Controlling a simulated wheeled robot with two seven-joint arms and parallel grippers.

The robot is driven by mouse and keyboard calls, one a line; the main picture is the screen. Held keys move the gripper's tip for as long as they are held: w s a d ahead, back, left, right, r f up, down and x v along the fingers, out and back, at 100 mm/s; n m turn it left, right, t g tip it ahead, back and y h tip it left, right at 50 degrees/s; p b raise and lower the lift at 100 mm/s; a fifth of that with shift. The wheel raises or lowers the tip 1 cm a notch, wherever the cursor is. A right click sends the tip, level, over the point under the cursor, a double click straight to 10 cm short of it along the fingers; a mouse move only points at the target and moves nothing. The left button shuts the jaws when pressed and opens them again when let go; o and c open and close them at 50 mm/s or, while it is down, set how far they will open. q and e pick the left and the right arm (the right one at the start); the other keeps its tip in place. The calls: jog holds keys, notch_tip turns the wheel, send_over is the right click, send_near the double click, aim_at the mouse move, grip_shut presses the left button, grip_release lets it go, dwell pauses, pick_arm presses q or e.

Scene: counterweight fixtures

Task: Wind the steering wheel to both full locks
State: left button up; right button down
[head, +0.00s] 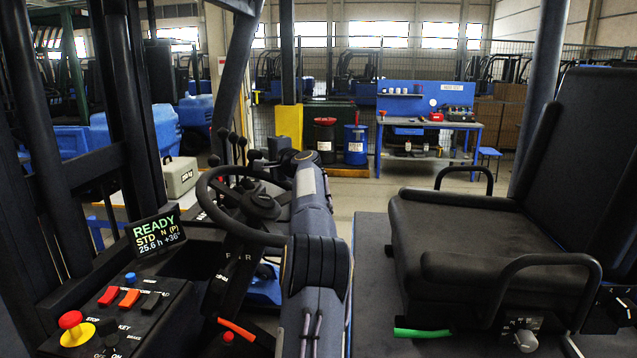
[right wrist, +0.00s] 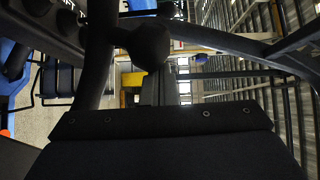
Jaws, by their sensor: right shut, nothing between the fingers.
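The black steering wheel (head: 205,190) stands on its column at the left centre of the head view. Its hub and spokes show inside the rim. My right arm comes up from the bottom centre. My right gripper (head: 257,163) is at the far right part of the rim, shut and empty. I cannot tell whether it touches the rim. A display (head: 157,232) left of the wheel reads READY, STD, N (P), 25.6 h, +36°. My left gripper is out of view.
Several black lever knobs (head: 233,138) stand behind the wheel. A console (head: 125,315) with a red stop button (head: 71,320) and coloured switches is at lower left. Dark mast posts stand at left. The seat (head: 470,230) is at right. A blue workbench (head: 425,125) stands behind.

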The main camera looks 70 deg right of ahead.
jog(key=shift+s+a+f, duration=0.1)
jog(key=b+v, duration=0.5)
jog(key=v, duration=0.2)
jog(key=shift+s, duration=0.2)
jog(key=shift+a, duration=0.15)
